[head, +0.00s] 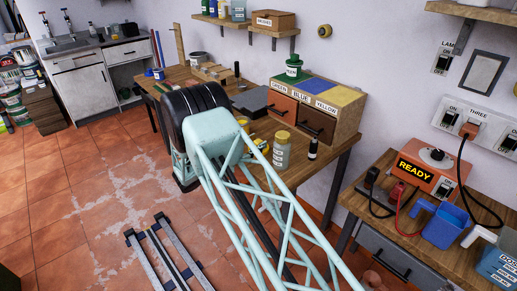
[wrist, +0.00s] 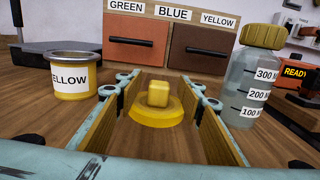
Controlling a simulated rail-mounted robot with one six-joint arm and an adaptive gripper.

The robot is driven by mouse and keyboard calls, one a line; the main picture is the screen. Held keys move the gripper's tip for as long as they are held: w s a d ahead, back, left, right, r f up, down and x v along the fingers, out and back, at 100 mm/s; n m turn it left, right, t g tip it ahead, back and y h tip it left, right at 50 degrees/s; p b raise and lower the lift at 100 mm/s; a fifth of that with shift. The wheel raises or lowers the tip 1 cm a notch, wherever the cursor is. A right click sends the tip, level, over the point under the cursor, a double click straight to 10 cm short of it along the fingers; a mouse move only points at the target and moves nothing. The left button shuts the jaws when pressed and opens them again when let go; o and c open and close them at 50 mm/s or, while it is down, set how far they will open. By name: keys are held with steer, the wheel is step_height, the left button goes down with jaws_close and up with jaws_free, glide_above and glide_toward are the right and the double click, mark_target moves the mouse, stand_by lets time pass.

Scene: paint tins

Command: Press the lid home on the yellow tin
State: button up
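The yellow tin (wrist: 74,78) stands upright on the wooden bench at the left of the wrist view, its label partly reading YELLOW. Its top shows a metal rim with no lid on it. A yellow lid (wrist: 158,115) with a square knob lies flat, apparently on the bench, apart from the tin. My gripper (wrist: 161,92) is open, its wood-faced fingers on either side of the lid with space around the knob. In the head view my arm hides much of this area; small yellow parts show beside it, and I cannot tell them apart surely.
A clear graduated bottle (wrist: 252,78) with a yellow cap stands close to the right finger. Behind is a drawer unit (wrist: 165,42) labelled GREEN, BLUE, YELLOW. A green tin (head: 292,71) stands on that unit. A dark flat plate (wrist: 52,53) lies behind the yellow tin.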

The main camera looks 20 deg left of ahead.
steer(key=shift+x, duration=0.9)
steer(key=shift+c, duration=0.4)
steer(key=c, duration=0.8)
